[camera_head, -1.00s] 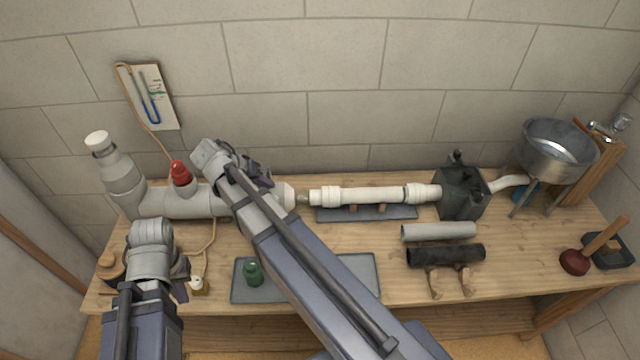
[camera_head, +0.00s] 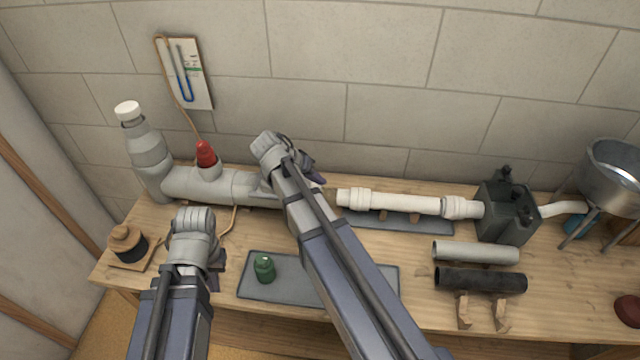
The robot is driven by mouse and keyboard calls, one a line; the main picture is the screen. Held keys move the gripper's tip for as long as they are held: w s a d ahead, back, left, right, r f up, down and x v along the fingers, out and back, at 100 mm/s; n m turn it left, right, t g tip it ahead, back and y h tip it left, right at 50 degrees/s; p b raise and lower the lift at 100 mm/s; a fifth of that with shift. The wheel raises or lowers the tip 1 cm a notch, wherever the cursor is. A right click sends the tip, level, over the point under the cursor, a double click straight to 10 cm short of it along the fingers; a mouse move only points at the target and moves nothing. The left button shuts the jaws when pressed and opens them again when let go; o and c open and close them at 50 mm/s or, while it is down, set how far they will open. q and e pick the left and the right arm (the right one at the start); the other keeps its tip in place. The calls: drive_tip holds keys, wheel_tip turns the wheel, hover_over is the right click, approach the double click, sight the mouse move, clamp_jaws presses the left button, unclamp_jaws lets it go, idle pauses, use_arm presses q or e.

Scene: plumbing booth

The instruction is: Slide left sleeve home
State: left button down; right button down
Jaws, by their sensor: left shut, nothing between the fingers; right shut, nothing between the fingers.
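A white pipe (camera_head: 405,203) lies level above the bench. A white sleeve (camera_head: 356,199) sits around its left end, and another white sleeve (camera_head: 455,207) around its right part, near the dark grey box (camera_head: 508,212). A thick grey pipe (camera_head: 210,187) with a red cap (camera_head: 206,154) lies to the left. My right gripper (camera_head: 316,178) is shut and empty, left of the left sleeve and apart from it, over the right end of the grey pipe. Its arm hides the space between the pipes. My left gripper (camera_head: 217,268) is shut and empty over the front left bench.
A grey mat (camera_head: 378,283) with a green bottle (camera_head: 264,268) lies in front. A grey tube (camera_head: 475,252) and a black tube (camera_head: 480,279) lie front right. A metal bowl (camera_head: 612,175) stands at far right. A gauge card (camera_head: 186,72) hangs on the wall.

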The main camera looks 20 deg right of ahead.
sight(355, 192)
drive_tip(key=b+x, duration=0.4)
drive_tip(key=x, duration=0.2)
drive_tip(key=shift+f, duration=0.4)
drive_tip(key=d, duration=0.1)
drive_tip(key=s+d, duration=0.1)
drive_tip(key=shift+s+d+r, duration=0.15)
drive_tip(key=shift+s+d, duration=0.15)
drive_tip(key=shift+s, duration=0.05)
drive_tip(key=shift+s+d, duration=0.2)
drive_tip(key=shift+d, duration=0.35)
drive_tip(key=shift+s+d, duration=0.7)
drive_tip(key=shift+d, duration=0.35)
drive_tip(key=shift+w, duration=0.1)
